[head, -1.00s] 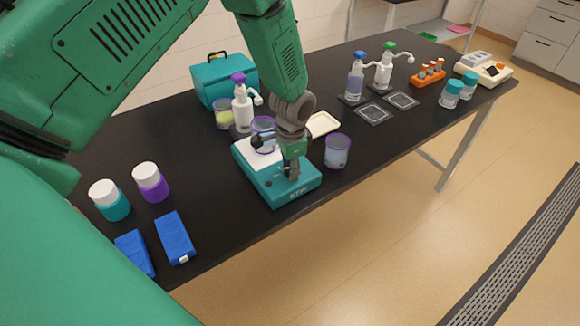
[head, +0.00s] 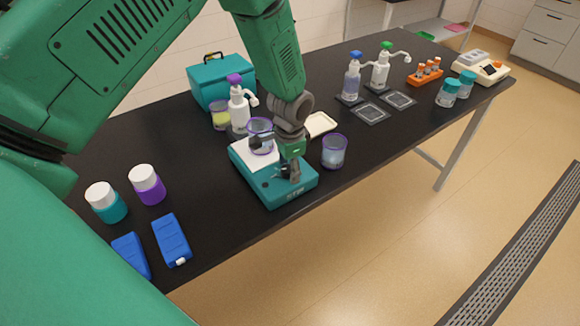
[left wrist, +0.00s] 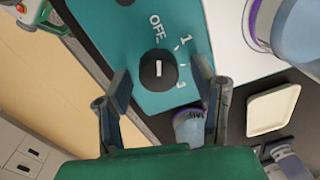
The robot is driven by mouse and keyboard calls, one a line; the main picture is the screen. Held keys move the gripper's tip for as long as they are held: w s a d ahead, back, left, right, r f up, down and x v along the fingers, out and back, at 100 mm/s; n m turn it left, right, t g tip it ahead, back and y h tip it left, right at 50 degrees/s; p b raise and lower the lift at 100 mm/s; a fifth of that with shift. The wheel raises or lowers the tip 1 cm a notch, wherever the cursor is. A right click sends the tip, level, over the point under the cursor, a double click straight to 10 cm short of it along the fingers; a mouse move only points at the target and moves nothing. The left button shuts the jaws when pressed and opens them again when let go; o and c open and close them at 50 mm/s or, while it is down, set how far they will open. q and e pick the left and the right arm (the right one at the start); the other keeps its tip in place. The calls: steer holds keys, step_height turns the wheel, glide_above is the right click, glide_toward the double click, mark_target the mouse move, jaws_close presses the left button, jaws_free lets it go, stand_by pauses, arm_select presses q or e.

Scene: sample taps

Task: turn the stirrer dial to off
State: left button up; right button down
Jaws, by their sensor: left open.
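The teal stirrer (head: 262,188) with a white top plate stands near the table's front edge. My left gripper (head: 290,174) is over its front part and hides much of the dial in the head view. In the left wrist view the stirrer's dial (left wrist: 150,80) is black and round with a short white mark. The mark runs up and down in the picture, in line with the OFF label (left wrist: 157,28); the labels 1 and 3 lie to the right. My left gripper (left wrist: 160,88) is open, with a finger on each side of the dial. Contact cannot be told. My right gripper is not in view.
A purple-rimmed beaker (head: 260,146) stands on the stirrer's plate, and another beaker (head: 334,152) stands to its right. A cream tray (head: 320,125) and a purple-topped bottle (head: 238,108) are behind.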

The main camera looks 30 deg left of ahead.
arm_select(q)
steer(key=shift+r, duration=0.25)
step_height(320, 180, up, 11)
steer(key=shift+d, duration=0.25)
steer(key=shift+s+r, duration=0.1)
stand_by(0.3)
